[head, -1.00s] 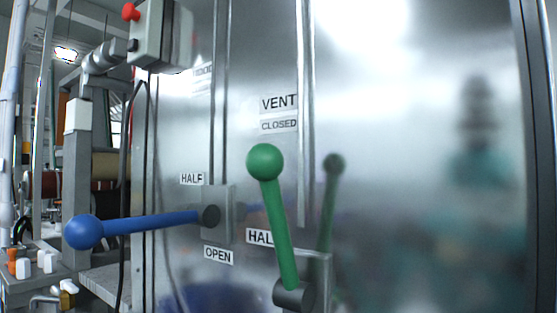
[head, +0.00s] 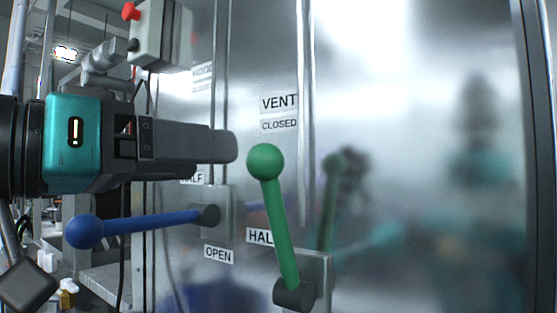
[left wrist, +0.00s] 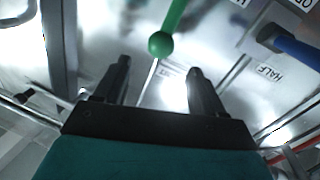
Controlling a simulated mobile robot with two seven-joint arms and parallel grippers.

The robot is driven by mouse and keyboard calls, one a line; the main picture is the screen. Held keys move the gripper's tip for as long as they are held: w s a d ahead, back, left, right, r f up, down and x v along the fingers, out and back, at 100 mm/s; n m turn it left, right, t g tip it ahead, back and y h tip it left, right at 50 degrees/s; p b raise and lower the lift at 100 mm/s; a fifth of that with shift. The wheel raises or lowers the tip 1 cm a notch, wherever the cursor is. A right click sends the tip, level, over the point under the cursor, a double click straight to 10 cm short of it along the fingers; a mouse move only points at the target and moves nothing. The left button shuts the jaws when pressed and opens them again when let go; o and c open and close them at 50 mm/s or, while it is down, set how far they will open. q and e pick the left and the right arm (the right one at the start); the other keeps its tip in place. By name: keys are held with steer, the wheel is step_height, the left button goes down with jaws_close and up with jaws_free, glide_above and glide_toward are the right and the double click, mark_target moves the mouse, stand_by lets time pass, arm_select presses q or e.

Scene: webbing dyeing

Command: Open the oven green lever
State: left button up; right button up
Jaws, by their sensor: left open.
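The green lever (head: 278,215) stands nearly upright on a shiny metal oven panel, its ball knob at the top and its pivot at the lower right. A "VENT CLOSED" label sits above it. My left gripper (head: 232,147) comes in from the left, its fingertips just left of the green ball and apart from it in the picture. In the left wrist view, the two fingers (left wrist: 158,68) are spread and empty, and the green lever (left wrist: 163,38) shows its ball just beyond and between the tips. My right gripper is not in view.
A blue lever (head: 140,228) points left below my left gripper, by an "OPEN" label. A grey box with a red button (head: 150,30) is at the upper left. Vertical metal rods run behind the green lever. The panel's right side is clear.

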mark_target(279, 162)
arm_select(q)
steer(key=p+x, duration=0.1)
steer(key=x, duration=1.1)
jaws_close()
stand_by(0.3)
